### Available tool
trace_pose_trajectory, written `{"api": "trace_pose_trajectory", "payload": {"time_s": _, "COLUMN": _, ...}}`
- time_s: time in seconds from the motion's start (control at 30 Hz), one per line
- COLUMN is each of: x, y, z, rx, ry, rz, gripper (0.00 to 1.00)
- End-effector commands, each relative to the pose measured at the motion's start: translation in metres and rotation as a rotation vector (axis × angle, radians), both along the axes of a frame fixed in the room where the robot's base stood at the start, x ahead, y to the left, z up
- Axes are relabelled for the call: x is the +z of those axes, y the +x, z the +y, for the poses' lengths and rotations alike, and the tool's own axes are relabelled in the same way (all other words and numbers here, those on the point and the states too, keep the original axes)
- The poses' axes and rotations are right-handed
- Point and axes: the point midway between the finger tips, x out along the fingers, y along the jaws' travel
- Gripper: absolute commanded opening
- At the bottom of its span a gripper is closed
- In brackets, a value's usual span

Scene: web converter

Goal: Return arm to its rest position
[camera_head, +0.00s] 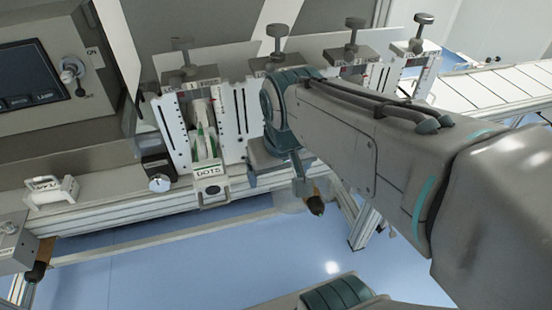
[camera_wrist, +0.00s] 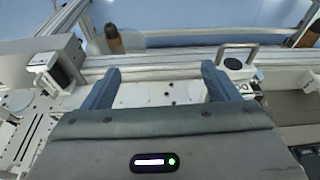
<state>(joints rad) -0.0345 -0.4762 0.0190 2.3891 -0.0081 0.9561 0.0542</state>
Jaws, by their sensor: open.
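My gripper (camera_wrist: 160,88) is open in the wrist view, its two blue-grey fingers wide apart. Nothing shows between them except a pale machine plate (camera_wrist: 150,94) with dark holes behind. In the head view my arm reaches in from the right, and its wrist end covers part of the machine. I cannot tell whether the fingers touch the machine.
A conveyor (camera_head: 490,88) lies at right. Blue floor (camera_head: 200,260) is open in front.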

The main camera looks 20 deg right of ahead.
Motion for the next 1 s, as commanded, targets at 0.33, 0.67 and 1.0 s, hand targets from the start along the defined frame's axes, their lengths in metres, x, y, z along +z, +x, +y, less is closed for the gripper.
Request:
{"api": "trace_pose_trajectory", "payload": {"time_s": 0.33, "x": -0.023, "y": -0.029, "z": -0.013, "rx": 0.006, "ry": -0.002, "rz": -0.027, "gripper": 0.82}}
{"api": "trace_pose_trajectory", "payload": {"time_s": 0.67, "x": -0.022, "y": -0.028, "z": -0.012, "rx": 0.005, "ry": 0.0, "rz": -0.026, "gripper": 0.82}}
{"api": "trace_pose_trajectory", "payload": {"time_s": 1.0, "x": -0.022, "y": -0.028, "z": -0.012, "rx": 0.005, "ry": 0.0, "rz": -0.026, "gripper": 0.82}}
